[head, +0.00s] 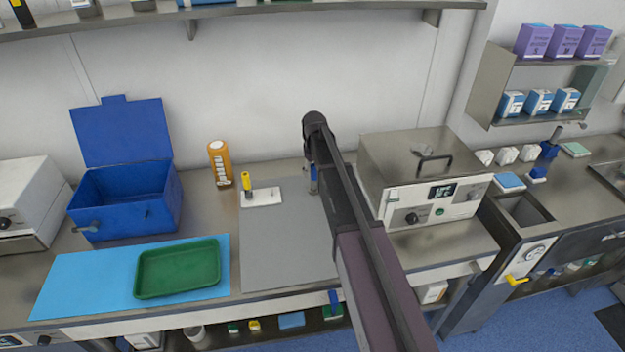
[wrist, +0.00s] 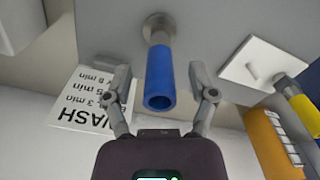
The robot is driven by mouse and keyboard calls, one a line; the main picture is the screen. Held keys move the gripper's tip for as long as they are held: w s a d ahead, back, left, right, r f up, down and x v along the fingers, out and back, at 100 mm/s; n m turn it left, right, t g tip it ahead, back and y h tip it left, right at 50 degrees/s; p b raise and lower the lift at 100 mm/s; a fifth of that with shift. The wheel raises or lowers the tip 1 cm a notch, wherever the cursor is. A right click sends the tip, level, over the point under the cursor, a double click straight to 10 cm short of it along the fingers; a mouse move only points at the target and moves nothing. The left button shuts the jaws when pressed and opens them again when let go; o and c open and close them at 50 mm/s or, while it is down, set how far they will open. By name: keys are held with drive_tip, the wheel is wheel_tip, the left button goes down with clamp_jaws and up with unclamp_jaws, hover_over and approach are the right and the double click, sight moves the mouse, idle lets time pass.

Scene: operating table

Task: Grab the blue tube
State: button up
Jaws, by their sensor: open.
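The blue tube (wrist: 159,78) stands upright with its open end towards the wrist camera and a round grey metal foot (wrist: 158,25) at its other end. My gripper (wrist: 160,74) is open, with one finger on each side of the tube. A gap shows between each finger and the tube, so it is not gripped. In the head view a small part of the blue tube (head: 313,186) shows beside my arm, on the grey mat. My arm hides the fingers there.
A white block (head: 262,197) with a yellow-topped tool (head: 245,181) stands left of the tube, near an orange bottle (head: 219,163). A steel-lidded machine (head: 420,205) stands close on the right. The front of the grey mat (head: 285,260) is clear.

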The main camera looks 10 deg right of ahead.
sight(314, 181)
idle(0.3)
clamp_jaws()
drive_tip(key=shift+r, duration=0.25)
wheel_tip(314, 181, up, 10)
drive_tip(key=p, duration=1)
drive_tip(key=shift+f, duration=0.2)
idle(0.5)
